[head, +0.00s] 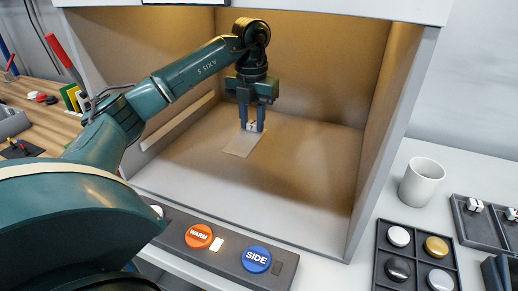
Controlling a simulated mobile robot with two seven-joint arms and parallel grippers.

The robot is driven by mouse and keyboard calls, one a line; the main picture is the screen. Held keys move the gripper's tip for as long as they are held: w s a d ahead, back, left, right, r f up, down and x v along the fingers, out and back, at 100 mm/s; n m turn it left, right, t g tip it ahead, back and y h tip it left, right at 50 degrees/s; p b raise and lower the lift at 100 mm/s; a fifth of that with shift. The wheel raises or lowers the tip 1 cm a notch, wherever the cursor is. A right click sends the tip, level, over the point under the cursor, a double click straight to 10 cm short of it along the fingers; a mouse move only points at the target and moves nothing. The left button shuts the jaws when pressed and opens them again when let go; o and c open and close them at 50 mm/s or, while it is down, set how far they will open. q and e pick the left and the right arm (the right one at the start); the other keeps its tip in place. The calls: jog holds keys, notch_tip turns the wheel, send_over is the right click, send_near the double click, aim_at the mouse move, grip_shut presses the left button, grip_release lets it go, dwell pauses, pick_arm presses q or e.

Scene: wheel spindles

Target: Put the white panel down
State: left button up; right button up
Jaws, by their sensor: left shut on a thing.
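My left gripper (252,123) is inside the open-fronted booth, pointing down. The panel is a flat, pale rectangle that extends toward the front left from the fingertips, low over the booth floor (290,185). I cannot tell whether the panel touches the floor. The fingers hide part of its held end. My right gripper is not in view.
The booth's right wall (393,110) and left wall close in the arm. A control strip has an orange WARM button (199,236) and a blue SIDE button (256,259). A white mug (421,181) and a black tray (413,233) of round pieces stand right. The booth floor around the panel is clear.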

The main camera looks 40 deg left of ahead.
aim_at(253, 164)
pick_arm(q)
notch_tip(253, 164, down, 10)
jog(key=shift+r, duration=0.1)
dwell(0.4)
jog(key=shift+f, duration=0.25)
jog(key=o, duration=1)
notch_tip(253, 164, up, 12)
jog(key=shift+r, duration=0.2)
